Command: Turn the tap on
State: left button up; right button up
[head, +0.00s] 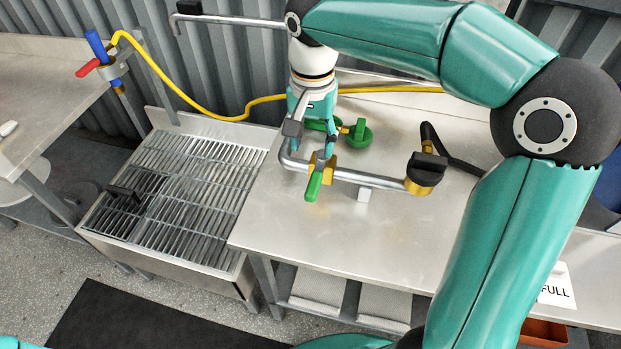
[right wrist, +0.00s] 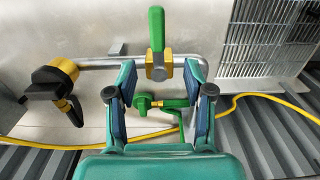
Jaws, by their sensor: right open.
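A bent metal pipe (head: 365,178) runs above the steel table. On it sits a yellow valve body (head: 325,165) with a green lever (head: 314,187), which sticks out across the pipe towards the front. In the right wrist view the lever (right wrist: 157,28) stands crosswise above its yellow body (right wrist: 158,67). A second green handle (head: 360,133) with a brass-yellow fitting lies behind the pipe; in the wrist view it shows between my fingers (right wrist: 165,103). My right gripper (head: 318,135) is open and empty, pointing down just behind the valve. My left gripper is out of view.
A slatted steel sink (head: 190,185) adjoins the table (head: 345,245) on the left. A yellow hose (head: 185,92) runs along the back to a blue-and-red nozzle (head: 97,52). A black-and-yellow fitting (head: 426,172) ends the pipe on the right.

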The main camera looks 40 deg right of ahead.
aim_at(314, 183)
jog(key=f, duration=1.1)
jog(key=shift+s+f, duration=0.3)
grip_shut()
